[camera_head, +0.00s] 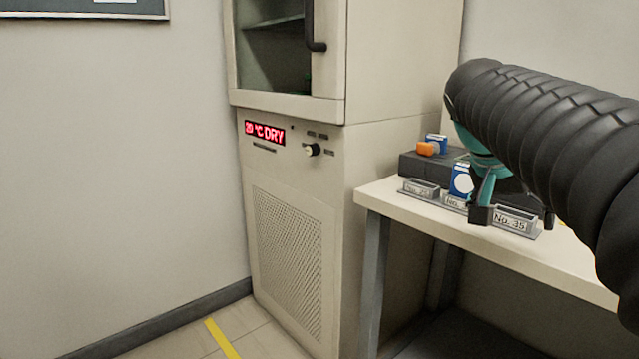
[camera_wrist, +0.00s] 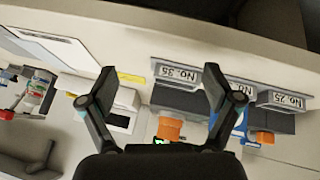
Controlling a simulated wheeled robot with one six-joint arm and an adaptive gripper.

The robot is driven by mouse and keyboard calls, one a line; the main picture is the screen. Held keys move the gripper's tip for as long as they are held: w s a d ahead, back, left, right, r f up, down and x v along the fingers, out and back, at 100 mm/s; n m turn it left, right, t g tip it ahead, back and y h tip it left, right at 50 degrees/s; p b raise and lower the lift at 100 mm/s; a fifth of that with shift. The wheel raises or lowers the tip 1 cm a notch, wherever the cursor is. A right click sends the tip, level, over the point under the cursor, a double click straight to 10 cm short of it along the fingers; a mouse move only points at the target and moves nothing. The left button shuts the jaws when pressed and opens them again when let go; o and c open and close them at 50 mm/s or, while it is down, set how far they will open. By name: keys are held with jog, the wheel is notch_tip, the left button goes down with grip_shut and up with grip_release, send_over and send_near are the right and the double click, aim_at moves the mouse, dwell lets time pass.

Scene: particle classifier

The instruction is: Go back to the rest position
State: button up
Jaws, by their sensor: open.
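My gripper (camera_wrist: 168,98) is open in the wrist view, with its two fingers spread and nothing between the tips. It hangs over the white table (camera_head: 400,205). In the head view my gripper (camera_head: 515,210) is partly hidden by my black-sleeved arm, and one finger shows in front of the labelled tray. The grey tray (camera_wrist: 205,78) carries the labels No. 35, a partly hidden middle one, and No. 25. A blue and white item (camera_head: 461,180) stands at the middle slot, next to my finger. I cannot tell whether they touch.
A dark box (camera_head: 410,163) stands behind the tray, with an orange item (camera_head: 425,149) and a blue item (camera_head: 437,141) on it. A tall drying cabinet (camera_head: 290,210) stands left of the table, showing 20 °C DRY.

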jog(key=s+a+f+n+t+y+p, duration=0.1)
jog(key=s+a+f+n+y, duration=0.2)
jog(key=s+a+f, duration=0.4)
jog(key=s+a+f+n+t+y+p, duration=0.1)
jog(key=s+a+f+n+y, duration=0.2)
jog(key=f, duration=0.8)
jog(key=s+a+n, duration=0.2)
jog(key=s+a, duration=0.2)
jog(key=s, duration=0.1)
jog(key=shift+s+f+t, duration=0.15)
jog(key=shift+f+t, duration=0.2)
jog(key=shift+t, duration=0.05)
